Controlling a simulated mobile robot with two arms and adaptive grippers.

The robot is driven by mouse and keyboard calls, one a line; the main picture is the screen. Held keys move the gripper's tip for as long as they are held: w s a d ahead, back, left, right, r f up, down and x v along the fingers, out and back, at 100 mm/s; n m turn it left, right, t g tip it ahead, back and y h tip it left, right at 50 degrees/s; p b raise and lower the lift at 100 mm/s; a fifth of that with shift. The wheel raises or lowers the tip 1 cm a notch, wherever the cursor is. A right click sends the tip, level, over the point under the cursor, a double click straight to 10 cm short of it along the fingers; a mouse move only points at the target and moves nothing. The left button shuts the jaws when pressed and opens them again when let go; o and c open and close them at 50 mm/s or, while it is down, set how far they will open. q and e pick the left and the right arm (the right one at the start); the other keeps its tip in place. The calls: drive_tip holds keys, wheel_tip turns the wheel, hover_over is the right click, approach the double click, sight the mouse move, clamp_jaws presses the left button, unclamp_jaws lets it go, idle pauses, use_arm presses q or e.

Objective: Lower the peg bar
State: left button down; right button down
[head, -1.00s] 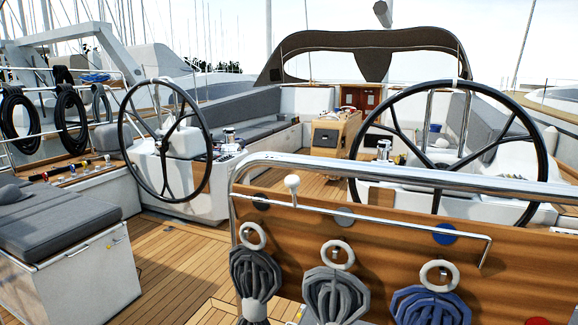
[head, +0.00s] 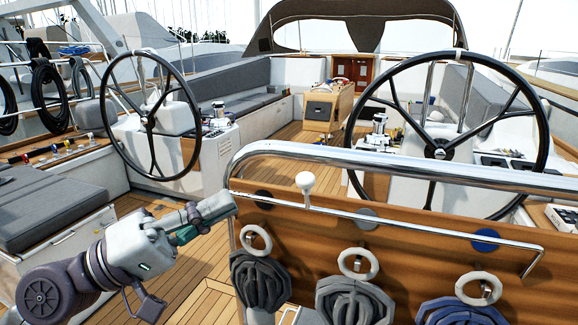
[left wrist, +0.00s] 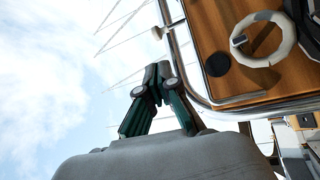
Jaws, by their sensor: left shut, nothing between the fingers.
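The peg bar (head: 420,225) is a thin metal bar across the front of a wooden panel (head: 400,245), bent down at its right end. A white knob (head: 306,184) stands up from it near the left end. My left gripper (head: 232,205) is shut and empty, at the left edge of the panel, left of and a little below the knob. It looks apart from the bar, but the depth is hard to judge. In the left wrist view the shut fingers (left wrist: 158,74) point up beside the panel (left wrist: 245,85) and its metal edging. My right gripper is out of view.
A thick chrome rail (head: 400,168) curves above the panel. Several rope coils (head: 258,280) hang on the panel under white rings (head: 358,263). Two black steering wheels (head: 150,120) stand behind. A grey-cushioned bench (head: 45,208) is at the left.

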use_arm(q)
drive_tip(key=p+x, duration=0.9)
drive_tip(key=x, duration=0.1)
drive_tip(key=shift+w, duration=0.2)
drive_tip(key=shift+a, duration=0.1)
